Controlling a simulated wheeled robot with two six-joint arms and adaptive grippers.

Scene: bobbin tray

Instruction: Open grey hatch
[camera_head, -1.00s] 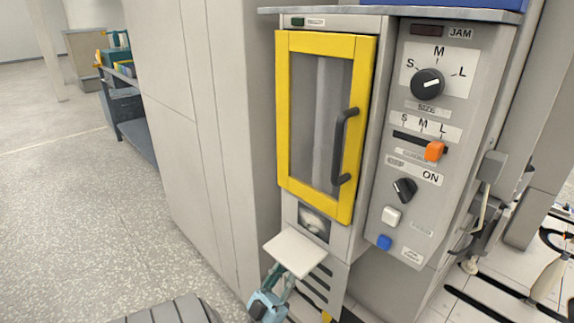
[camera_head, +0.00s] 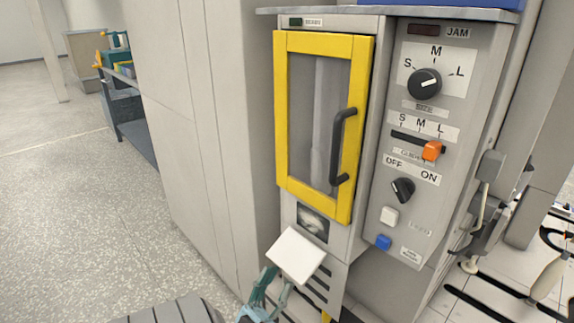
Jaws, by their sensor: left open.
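The pale grey hatch flap (camera_head: 296,256) sticks out from the front of the machine and slopes downward, below a small opening (camera_head: 312,223). A rounded metallic shape shows inside the opening. My left gripper (camera_head: 276,278) is at the bottom of the picture, with its teal fingers apart just below the flap's outer edge. It holds nothing that I can see. I cannot tell whether a finger touches the flap. My right gripper is not in view.
Above the opening is a shut yellow-framed door (camera_head: 283,120) with a dark handle (camera_head: 339,145). To its right is a control panel (camera_head: 409,120) with knobs, an orange slider and buttons. A plain grey cabinet (camera_head: 180,90) stands left; open floor (camera_head: 70,200) lies beyond it.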

